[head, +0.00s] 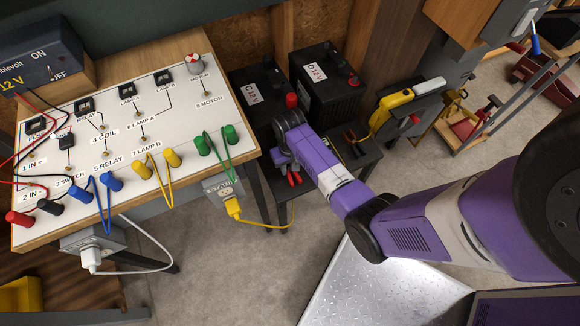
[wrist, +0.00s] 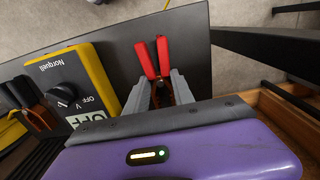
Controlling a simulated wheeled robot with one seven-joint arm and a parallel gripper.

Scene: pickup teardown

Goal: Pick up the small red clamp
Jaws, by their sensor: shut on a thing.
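The small red clamp (wrist: 151,57) has two red handles that spread in a narrow V in the wrist view. My gripper (wrist: 160,90) has its grey fingers closed around the clamp's lower end, with the handles sticking out beyond the fingertips. The clamp's jaw end is mostly hidden between the fingers. In the head view my gripper (head: 284,160) is low beside the dark stand, and the clamp's red tips (head: 294,179) show just below it. I cannot tell whether the clamp still touches the dark surface.
A yellow-and-black meter (wrist: 70,85) lies close left of my gripper in the wrist view, with dark orange-edged handles (wrist: 27,98) beside it. Two black batteries (head: 262,98) (head: 326,85) stand behind my gripper. The wired test board (head: 125,110) is to the left.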

